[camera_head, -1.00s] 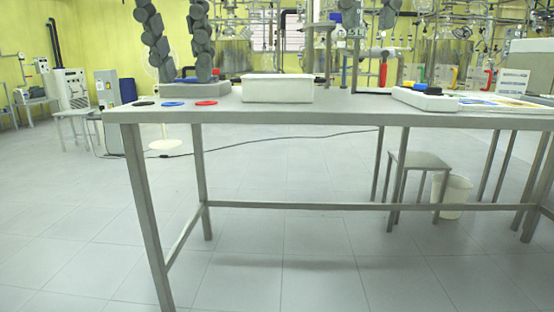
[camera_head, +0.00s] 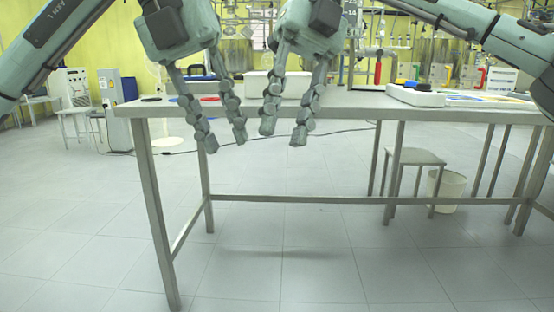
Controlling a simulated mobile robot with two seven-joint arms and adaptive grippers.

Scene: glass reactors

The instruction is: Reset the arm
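My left gripper (camera_head: 226,146) hangs from the upper left, fingers pointing down and spread apart, with nothing between them. My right gripper (camera_head: 283,137) hangs close beside it on the right, also pointing down, fingers apart and empty. Both are in front of the near edge of the metal table (camera_head: 345,107), with their fingertips lower than its top. They partly hide the white box (camera_head: 257,84) on the table. Both arms slope in from the picture's sides.
Dark, blue and red discs (camera_head: 208,99) lie at the table's left end. A white tray (camera_head: 416,96) with dark and blue items sits right of centre. A stool (camera_head: 415,157) and a white bin (camera_head: 447,188) stand under the table. The floor in front is clear.

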